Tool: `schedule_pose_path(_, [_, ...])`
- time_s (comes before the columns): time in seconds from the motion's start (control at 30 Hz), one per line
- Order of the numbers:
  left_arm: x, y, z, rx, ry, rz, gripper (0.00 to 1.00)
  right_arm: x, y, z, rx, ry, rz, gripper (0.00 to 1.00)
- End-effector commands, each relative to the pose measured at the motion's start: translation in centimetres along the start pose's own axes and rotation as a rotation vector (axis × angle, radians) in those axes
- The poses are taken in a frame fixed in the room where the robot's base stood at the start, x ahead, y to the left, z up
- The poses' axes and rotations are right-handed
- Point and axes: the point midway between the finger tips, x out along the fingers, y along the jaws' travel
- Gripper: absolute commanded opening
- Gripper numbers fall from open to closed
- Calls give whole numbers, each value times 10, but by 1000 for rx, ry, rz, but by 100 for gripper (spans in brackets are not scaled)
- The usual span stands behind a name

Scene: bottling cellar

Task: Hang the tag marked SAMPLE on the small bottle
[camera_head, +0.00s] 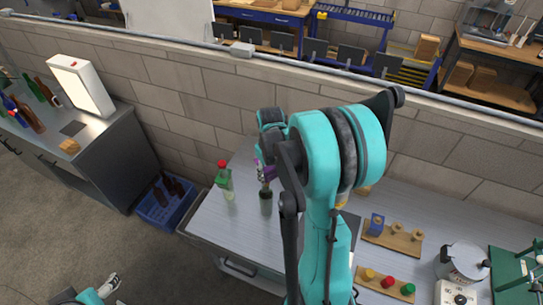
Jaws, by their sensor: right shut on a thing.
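A small dark bottle (265,202) stands upright on the grey workbench (215,222). A green bottle with a red cap (225,183) stands to its left. My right gripper (262,172) is at the dark bottle's top and shut on a small purple thing (269,173), which looks like a tag. No marking on it can be read. Whether it is around the neck or only beside it, I cannot tell. My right arm hides much of the bench behind it. My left gripper (111,284) is low at the left, over the floor, away from the bottles; its jaws are too small to judge.
On the bench's right are a wooden board with pegs and a blue piece (392,239), a board with coloured caps (385,284) and a metal pot (463,262). A blue crate with bottles (166,222) stands on the floor left. A block wall runs behind.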

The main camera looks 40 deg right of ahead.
Motion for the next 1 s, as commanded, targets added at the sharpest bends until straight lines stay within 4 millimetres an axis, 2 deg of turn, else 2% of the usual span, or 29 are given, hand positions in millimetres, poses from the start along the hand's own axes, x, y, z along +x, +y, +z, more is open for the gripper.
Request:
schedule_pose_path(0.07, [-2, 0, -1, 0, 0, 0, 69, -2, 2, 1, 2, 0, 0, 38])
schedule_pose_path(0.27, [5, 0, 4, 0, 0, 0, 69, 9, 3, 1, 2, 0, 0, 38])
schedule_pose_path(0.8, [39, 0, 28, 0, 0, 0, 69, 70, 2, 0, 1, 0, 0, 38])
schedule_pose_path(1.0, [43, 0, 31, 0, 0, 0, 69, 78, 2, 0, 2, 0, 0, 38])
